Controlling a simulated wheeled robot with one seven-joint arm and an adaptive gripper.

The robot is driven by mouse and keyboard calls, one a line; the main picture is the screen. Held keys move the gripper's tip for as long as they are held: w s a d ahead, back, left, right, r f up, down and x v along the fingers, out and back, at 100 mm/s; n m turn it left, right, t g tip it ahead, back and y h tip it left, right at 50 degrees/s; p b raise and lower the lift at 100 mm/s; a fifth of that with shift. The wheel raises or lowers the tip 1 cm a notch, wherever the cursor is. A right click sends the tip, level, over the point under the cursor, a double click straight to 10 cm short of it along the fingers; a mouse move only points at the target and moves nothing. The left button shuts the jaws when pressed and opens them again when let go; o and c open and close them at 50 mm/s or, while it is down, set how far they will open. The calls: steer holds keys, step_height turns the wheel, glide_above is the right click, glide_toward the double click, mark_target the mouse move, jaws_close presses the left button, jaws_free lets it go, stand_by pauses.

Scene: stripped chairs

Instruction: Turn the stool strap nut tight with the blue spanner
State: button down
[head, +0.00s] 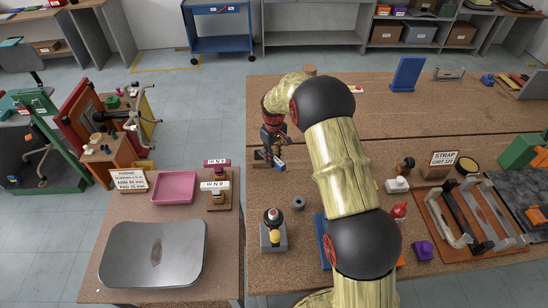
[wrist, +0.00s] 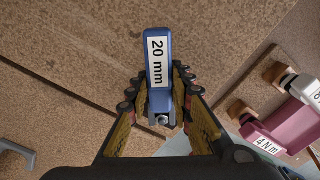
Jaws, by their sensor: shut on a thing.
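My gripper (head: 275,150) is above the near-left part of the large brown table. It is shut on the blue spanner (wrist: 159,65), which carries a white "20 mm" label and lies between both fingers in the wrist view. Part of the spanner (head: 280,166) shows below the fingers in the head view. Its far end is hidden, and I cannot tell whether it touches the table. I cannot pick out the stool strap nut in either view. A "STRAP" sign (head: 444,158) stands at the right, behind a wooden tray (head: 430,208) holding metal straps.
A pink-handled "4 N m" tool (wrist: 290,120) and a white-handled one (head: 215,185) stand on the left side table. That table also has a pink tray (head: 174,187) and a grey seat-like panel (head: 120,250).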

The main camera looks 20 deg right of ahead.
steer(key=shift+s+a+m, duration=0.2)
steer(key=shift+a+m, duration=0.4)
steer(key=shift+m, duration=0.6)
steer(key=shift+a, duration=0.1)
steer(key=shift+s+a+m, duration=0.1)
steer(key=shift+a+m, duration=0.5)
steer(key=shift+m, duration=0.6)
steer(key=shift+a+m+p, duration=0.3)
steer(key=shift+a+m, duration=0.45)
steer(key=shift+m, duration=0.45)
